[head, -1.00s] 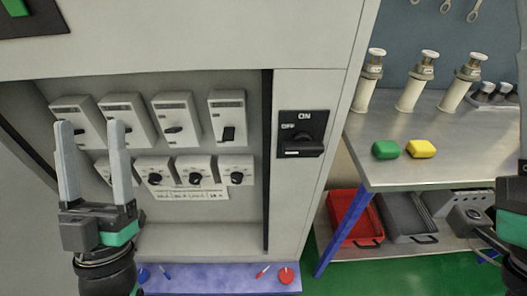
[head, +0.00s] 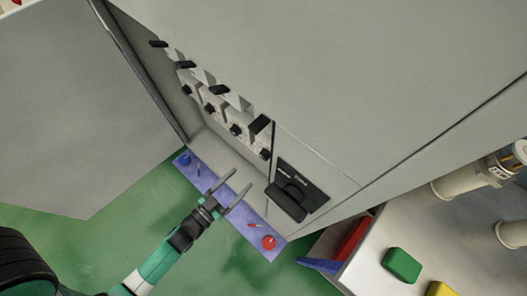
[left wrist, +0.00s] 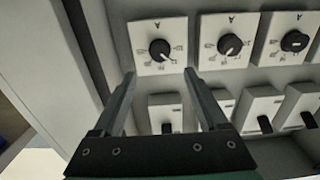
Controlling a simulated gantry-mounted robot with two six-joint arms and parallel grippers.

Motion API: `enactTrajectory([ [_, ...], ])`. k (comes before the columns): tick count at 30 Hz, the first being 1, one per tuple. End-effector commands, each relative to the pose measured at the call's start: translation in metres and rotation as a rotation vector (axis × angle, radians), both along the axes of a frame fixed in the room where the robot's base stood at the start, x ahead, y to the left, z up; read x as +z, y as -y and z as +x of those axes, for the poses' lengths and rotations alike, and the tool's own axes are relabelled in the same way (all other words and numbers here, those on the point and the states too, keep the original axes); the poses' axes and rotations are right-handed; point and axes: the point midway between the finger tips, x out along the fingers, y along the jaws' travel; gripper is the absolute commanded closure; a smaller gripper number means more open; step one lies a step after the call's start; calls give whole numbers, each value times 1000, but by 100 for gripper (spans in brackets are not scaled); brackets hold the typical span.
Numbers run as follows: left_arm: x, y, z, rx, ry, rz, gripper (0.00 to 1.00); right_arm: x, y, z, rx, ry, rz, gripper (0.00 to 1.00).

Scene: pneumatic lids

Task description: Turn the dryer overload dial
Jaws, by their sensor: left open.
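Overload dials with black knobs on white plates sit in a row under the breaker switches; in the head view the rightmost dial (head: 265,153) is seen steeply from above. In the upside-down left wrist view three dials show along the top: the left one (left wrist: 160,50), the middle one (left wrist: 230,45) and the right one (left wrist: 293,41). Their name labels are not readable, so I cannot tell which is the dryer's. My left gripper (head: 243,177) is open and empty. In the wrist view its fingertips (left wrist: 160,73) flank the left dial, apparently short of it. My right gripper is out of view.
Breaker switches (head: 218,90) sit above the dials in the recessed cabinet. A blue ledge (head: 215,187) lies below. A bench (head: 400,225) with a green block (head: 402,265) stands at right.

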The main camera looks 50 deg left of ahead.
Motion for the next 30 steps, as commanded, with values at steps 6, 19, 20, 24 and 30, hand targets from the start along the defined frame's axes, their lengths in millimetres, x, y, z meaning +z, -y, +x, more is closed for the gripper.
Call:
enactTrajectory([
  [6,-2,-3,43,-3,6,2,24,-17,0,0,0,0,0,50],
  [19,0,-10,108,-1,1,0,24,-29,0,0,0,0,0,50],
  [20,0,-10,108,-1,1,0,24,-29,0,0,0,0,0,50],
  [24,1,-10,109,-1,1,0,24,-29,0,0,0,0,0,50],
  [30,1,-10,109,-1,1,0,48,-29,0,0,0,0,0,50],
])
